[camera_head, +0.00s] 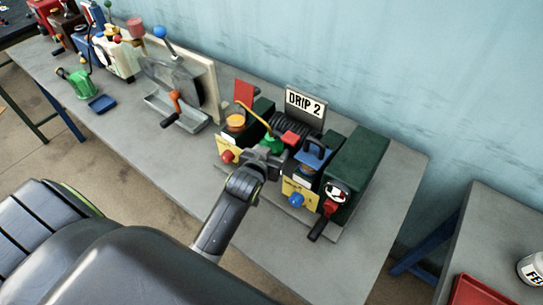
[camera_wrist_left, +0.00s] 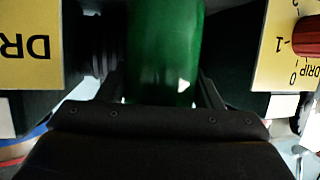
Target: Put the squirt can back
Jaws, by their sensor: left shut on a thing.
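The squirt can is green (camera_head: 272,142), with a thin yellow spout (camera_head: 251,115) pointing up and to the left in the head view. My left gripper (camera_head: 264,157) is shut on it, between the two yellow-labelled units of the drip station. In the left wrist view the can's green body (camera_wrist_left: 165,50) fills the space between the dark fingers (camera_wrist_left: 162,95). The can's base is hidden in both views, so I cannot tell whether it touches anything below. My right gripper is not in view.
A "DRIP 2" sign (camera_head: 304,103) stands behind the can. A red knob (camera_head: 228,156) and a blue knob (camera_head: 296,200) flank my gripper. A dark green box (camera_head: 357,160) stands to the right. The grey bench (camera_head: 165,160) is clear at front left.

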